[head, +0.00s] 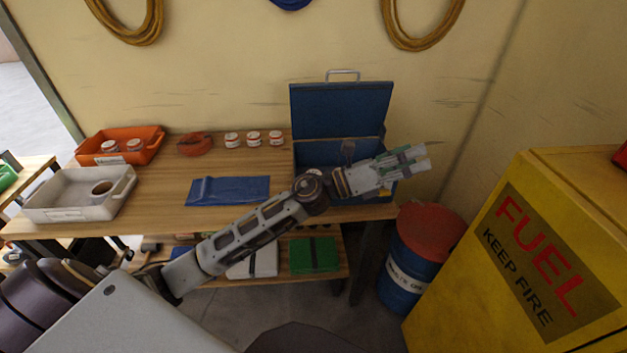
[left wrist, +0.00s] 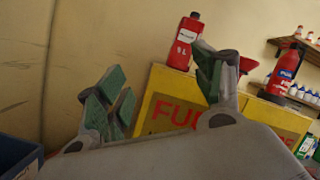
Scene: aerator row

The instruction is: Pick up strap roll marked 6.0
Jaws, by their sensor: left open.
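Several small round white-and-red items stand on the wooden bench, among them one at the back (head: 232,140). Two more (head: 109,146) are in the orange bin. A low red-orange item (head: 194,144) lies left of the row. A brown-rimmed round item (head: 102,188) is in the grey tray. I cannot read a 6.0 mark on any of them, so I cannot tell which is the strap roll. My left gripper (head: 417,158) is open and empty, in front of the blue toolbox's right side, pointing right. Its spread fingers (left wrist: 160,95) show in the left wrist view. My right gripper is not visible.
The open blue toolbox (head: 340,110) stands at the bench's right end. A blue flat bag (head: 228,190) lies at the middle of the bench. The orange bin (head: 152,150) and grey tray (head: 60,212) are at left. A drum (head: 400,285) and yellow fuel cabinet (head: 480,210) stand at right.

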